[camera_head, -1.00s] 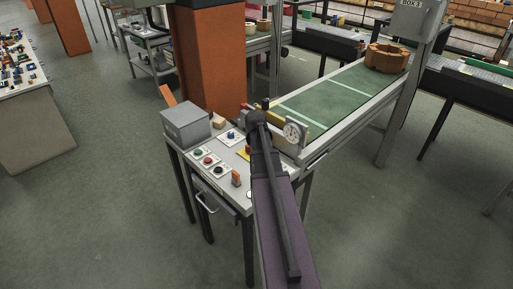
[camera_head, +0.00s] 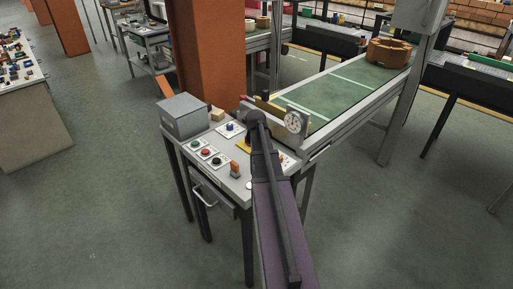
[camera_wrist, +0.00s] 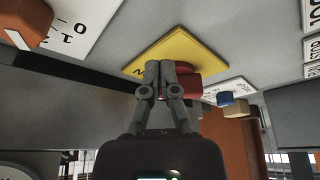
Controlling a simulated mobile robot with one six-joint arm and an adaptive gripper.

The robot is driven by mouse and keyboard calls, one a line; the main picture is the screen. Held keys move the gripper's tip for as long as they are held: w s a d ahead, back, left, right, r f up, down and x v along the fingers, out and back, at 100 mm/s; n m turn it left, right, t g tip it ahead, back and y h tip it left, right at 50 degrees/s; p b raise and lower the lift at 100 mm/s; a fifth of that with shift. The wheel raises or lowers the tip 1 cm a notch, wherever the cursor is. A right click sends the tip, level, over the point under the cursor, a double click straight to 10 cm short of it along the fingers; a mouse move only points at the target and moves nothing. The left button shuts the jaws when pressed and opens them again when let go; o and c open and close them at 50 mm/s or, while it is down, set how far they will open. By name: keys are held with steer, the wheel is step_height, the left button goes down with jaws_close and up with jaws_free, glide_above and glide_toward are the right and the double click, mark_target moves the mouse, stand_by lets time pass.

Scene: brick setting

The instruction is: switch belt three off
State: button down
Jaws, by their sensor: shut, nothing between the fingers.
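A grey control desk (camera_head: 187,176) stands at the near end of the green conveyor belt (camera_head: 335,93). My arm hides the gripper there.
An orange pillar (camera_head: 209,55) stands behind. Floor in front is open.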

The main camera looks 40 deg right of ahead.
steer(key=shift+w+d+r, duration=0.1)
steer(key=shift+w+d, duration=1.15)
steer(key=shift+w, duration=0.2)
steer(key=shift+d, duration=0.1)
steer(key=shift+a, duration=0.25)
